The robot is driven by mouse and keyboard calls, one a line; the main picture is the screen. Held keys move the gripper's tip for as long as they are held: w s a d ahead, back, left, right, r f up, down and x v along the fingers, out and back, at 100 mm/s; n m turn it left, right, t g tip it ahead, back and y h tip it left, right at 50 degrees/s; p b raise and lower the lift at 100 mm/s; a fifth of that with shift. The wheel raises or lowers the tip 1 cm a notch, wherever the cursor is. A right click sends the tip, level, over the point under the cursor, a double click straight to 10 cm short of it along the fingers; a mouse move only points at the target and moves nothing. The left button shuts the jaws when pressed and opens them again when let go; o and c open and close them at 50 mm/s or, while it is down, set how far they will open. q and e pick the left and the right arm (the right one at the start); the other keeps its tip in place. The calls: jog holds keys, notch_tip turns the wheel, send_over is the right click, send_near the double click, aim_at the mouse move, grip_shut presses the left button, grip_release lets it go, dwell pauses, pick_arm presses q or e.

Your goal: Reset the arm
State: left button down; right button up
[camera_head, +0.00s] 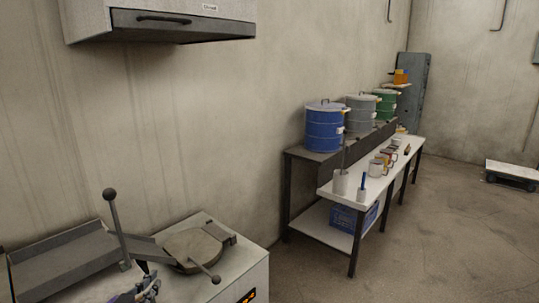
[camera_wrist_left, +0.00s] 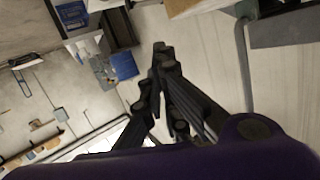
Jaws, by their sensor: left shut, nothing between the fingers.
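My left gripper (camera_head: 148,287) shows at the bottom of the head view, low at the near side of the pale cabinet with the round metal plate. In the left wrist view its dark fingers (camera_wrist_left: 163,52) come together at the tips, shut with nothing between them. My right gripper is in neither view.
A grey tray (camera_head: 62,262) and a ball-ended lever (camera_head: 112,215) stand close to the left gripper, beside the round plate (camera_head: 192,248). A white bench (camera_head: 335,190) holds several cups, with blue (camera_head: 324,130), grey and green drums behind. The floor at right is mostly clear.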

pick_arm(q)
jog(key=s+d+f+g+p, duration=0.1)
jog(key=s+d+f+g, duration=0.1)
jog(key=s+f, duration=0.5)
jog(key=s+d+f+n+g+p, duration=0.1)
jog(key=s+d+f, duration=0.4)
jog(key=s, duration=1.5)
jog(key=s+d+f+n+g+p, duration=0.1)
jog(key=s+d+f+g+p, duration=0.1)
jog(key=s+f, duration=0.7)
jog(key=s+d+g, duration=0.1)
jog(key=s, duration=0.3)
jog(key=shift+s+d+f+g+y, duration=0.2)
jog(key=shift+d+g+y, duration=0.1)
jog(key=shift+g, duration=0.1)
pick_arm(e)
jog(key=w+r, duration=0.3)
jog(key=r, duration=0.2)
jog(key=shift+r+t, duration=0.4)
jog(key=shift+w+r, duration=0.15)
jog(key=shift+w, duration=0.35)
